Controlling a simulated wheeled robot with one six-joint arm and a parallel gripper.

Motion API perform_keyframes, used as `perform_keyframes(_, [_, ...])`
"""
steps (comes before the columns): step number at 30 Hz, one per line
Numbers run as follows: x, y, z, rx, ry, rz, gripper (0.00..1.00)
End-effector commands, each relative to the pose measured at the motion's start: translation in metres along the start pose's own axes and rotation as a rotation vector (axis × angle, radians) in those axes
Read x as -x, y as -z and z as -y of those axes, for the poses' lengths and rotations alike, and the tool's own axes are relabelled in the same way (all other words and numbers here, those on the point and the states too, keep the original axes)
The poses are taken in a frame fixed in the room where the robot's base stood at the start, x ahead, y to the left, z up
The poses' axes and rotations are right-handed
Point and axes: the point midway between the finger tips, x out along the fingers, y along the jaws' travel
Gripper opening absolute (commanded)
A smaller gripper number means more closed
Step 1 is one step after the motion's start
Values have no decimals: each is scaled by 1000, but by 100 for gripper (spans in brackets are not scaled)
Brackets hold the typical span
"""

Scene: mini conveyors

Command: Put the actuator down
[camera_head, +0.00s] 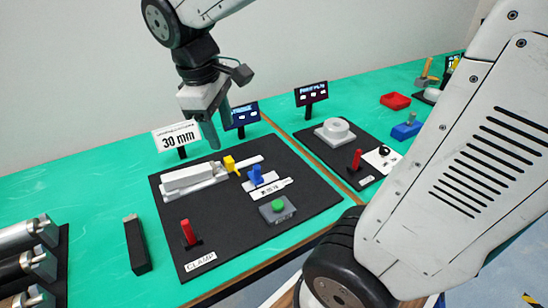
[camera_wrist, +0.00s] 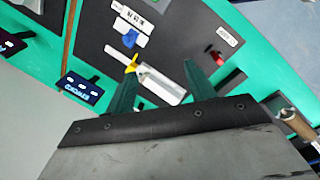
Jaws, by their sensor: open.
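The white, long block that looks like the actuator (camera_head: 188,177) lies flat in a pale holder on the black board (camera_head: 235,222), in line with a yellow part (camera_head: 231,164). In the wrist view the white block (camera_wrist: 160,84) shows between and beyond my fingers, partly hidden by them. My gripper (camera_head: 216,134) is open and empty, raised above the board behind the block and apart from it. Its two green fingers (camera_wrist: 160,70) are spread wide in the wrist view.
On the board are a red lever (camera_head: 189,232), a blue part (camera_head: 256,176) and a green button (camera_head: 278,206). A "30 mm" sign (camera_head: 178,138) and a dark display (camera_head: 242,115) stand behind. A black bar (camera_head: 136,244) and silver cylinders (camera_head: 20,235) lie left.

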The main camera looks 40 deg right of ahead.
Motion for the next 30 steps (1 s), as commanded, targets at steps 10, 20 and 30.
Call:
perform_keyframes(10, [3,-104,57,-476,86,-138,54])
perform_keyframes(20, [-6,-128,77,-623,124,-174,54])
perform_keyframes(30, [-6,-127,77,-619,123,-172,58])
